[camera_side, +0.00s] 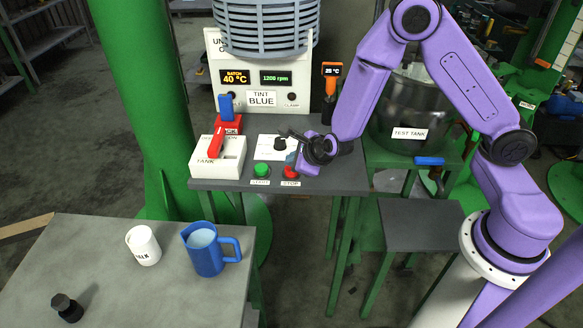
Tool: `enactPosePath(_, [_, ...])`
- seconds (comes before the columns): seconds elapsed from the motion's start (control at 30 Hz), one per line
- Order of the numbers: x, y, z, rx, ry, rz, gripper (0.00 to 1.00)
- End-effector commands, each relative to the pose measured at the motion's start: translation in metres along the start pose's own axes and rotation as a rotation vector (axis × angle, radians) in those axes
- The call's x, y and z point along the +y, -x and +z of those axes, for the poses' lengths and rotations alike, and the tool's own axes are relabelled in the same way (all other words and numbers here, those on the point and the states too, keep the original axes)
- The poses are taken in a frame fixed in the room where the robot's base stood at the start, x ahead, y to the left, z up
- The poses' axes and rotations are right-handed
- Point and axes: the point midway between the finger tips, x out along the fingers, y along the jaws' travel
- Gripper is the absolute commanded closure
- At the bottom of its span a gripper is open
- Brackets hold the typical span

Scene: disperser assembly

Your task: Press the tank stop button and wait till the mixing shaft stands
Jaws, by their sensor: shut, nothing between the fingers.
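The red stop button (290,172) sits at the front of the grey control table, with a STOP label below it. My gripper (300,164) is shut and empty, just above and beside the red button; I cannot tell whether it touches it. The green start button (262,169) is to its left. The display panel (262,78) reads BATCH 40 °C and 1209 rpm. The mixing shaft itself is not visible. A steel vessel labelled TEST TANK (405,115) stands at the right behind my arm.
A white box with a red lever (217,155) stands left of the buttons. A dial plate (272,147) lies behind them. An orange thermometer (331,75) stands behind. A blue jug (207,255), white cup (143,246) and black knob-like piece (67,307) are on the front-left table.

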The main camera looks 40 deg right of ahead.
Motion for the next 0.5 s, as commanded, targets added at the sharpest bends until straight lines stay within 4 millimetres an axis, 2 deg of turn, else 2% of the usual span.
enactPosePath(0.5, [0.0028,-0.0038,-0.0026,0.000,0.001,0.000,1.00])
